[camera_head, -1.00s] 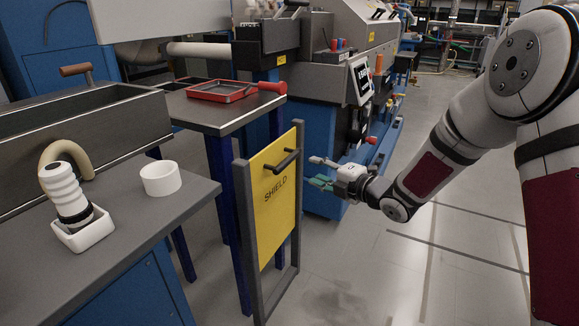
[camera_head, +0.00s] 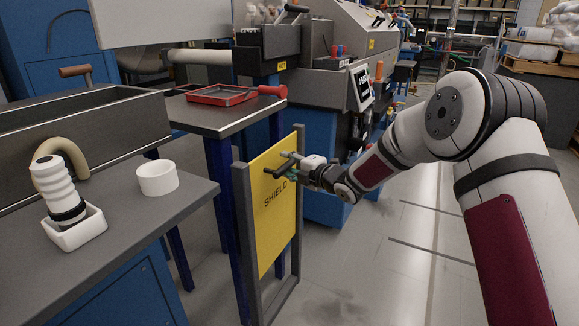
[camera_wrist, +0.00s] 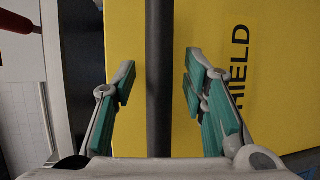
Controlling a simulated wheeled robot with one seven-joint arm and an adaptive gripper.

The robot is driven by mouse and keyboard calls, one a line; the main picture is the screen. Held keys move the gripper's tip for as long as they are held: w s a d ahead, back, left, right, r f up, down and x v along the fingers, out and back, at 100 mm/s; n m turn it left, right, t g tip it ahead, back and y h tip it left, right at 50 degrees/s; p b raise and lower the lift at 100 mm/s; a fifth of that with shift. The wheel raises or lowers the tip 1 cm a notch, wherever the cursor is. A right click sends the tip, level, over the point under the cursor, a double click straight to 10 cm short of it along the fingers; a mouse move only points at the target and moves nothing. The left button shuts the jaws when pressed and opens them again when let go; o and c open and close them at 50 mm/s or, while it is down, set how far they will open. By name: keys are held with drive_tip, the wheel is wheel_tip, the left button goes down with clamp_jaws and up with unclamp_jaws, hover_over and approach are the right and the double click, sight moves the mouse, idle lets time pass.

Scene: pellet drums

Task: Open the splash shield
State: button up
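The splash shield is a yellow panel marked SHIELD (camera_head: 272,222), standing upright in a dark grey frame. It fills much of the wrist view (camera_wrist: 275,60). Its dark bar handle (camera_head: 274,172) is on the panel's upper part, partly hidden by my fingers in the head view. In the wrist view the handle (camera_wrist: 159,80) runs between the green finger pads, with a gap on both sides. My gripper (camera_head: 287,166) is open around the handle, and it also shows in the wrist view (camera_wrist: 161,88). I see no clear contact with the bar.
A workbench with a red tray (camera_head: 222,95) stands behind the shield. A grey bench at left holds a white ring (camera_head: 158,178) and a ribbed white nozzle (camera_head: 60,188) in a square holder. A blue machine (camera_head: 325,125) stands behind. The floor at right is open.

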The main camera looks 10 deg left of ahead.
clamp_jaws()
wheel_tip(320, 180, up, 41)
drive_tip(key=p, duration=2.4)
drive_tip(key=shift+r, duration=0.15)
unclamp_jaws()
